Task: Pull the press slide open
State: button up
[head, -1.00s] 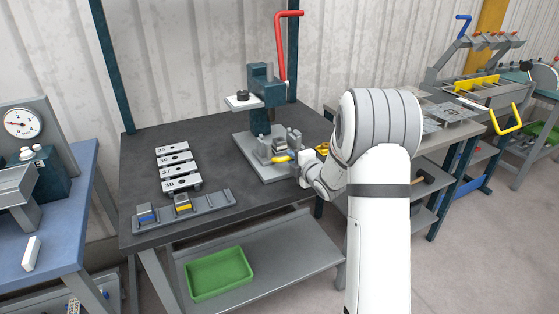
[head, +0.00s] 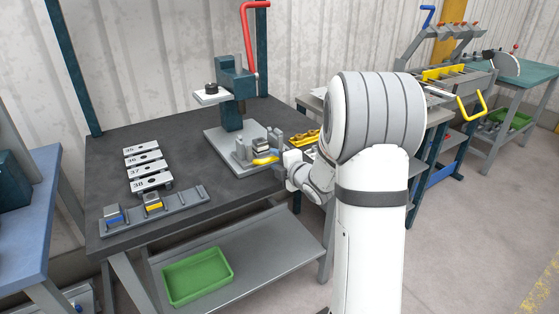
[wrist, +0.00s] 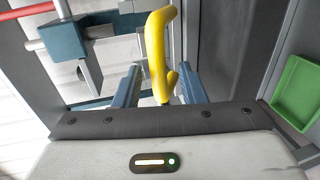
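The press (head: 236,84), dark teal with a red lever (head: 249,40), stands at the back right of the dark table. Its slide (head: 260,145) sits low at the front right of the grey base plate, with a yellow handle (head: 264,160) facing my gripper (head: 281,163). In the wrist view the yellow handle (wrist: 156,50) runs between the two blue-grey fingers of my gripper (wrist: 161,68). Gaps show on both sides of the handle, so the gripper looks open around it. My wrist partly hides the slide's right side in the head view.
Numbered plates (head: 147,169) and a grey rack (head: 155,213) with blue and yellow blocks lie on the table's left. A green bin (head: 198,276) is on the lower shelf. Another bench with yellow parts (head: 303,137) stands behind my arm. Floor at right is clear.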

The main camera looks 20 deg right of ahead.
jog(key=v, duration=0.8)
jog(key=shift+w, duration=0.1)
dwell(0.3)
jog(key=shift+r, duration=0.1)
jog(key=s+a+r+m+g+h+p, duration=0.1)
jog(key=s+a+r+m+g+p, duration=0.2)
jog(key=s+m, duration=0.4)
jog(key=s+a+r+m+g+h+p, duration=0.1)
jog(key=s+a+r+m+g+p, duration=0.2)
jog(key=s, duration=0.9)
jog(key=s+a+r+m+g+h+p, duration=0.1)
jog(key=s+a+r+m+g+p, duration=0.2)
jog(key=s+m+g, duration=0.3)
jog(key=s+a+m, duration=0.1)
jog(key=s+m, duration=0.2)
jog(key=m, duration=0.1)
jog(key=shift+m+g+h, duration=0.3)
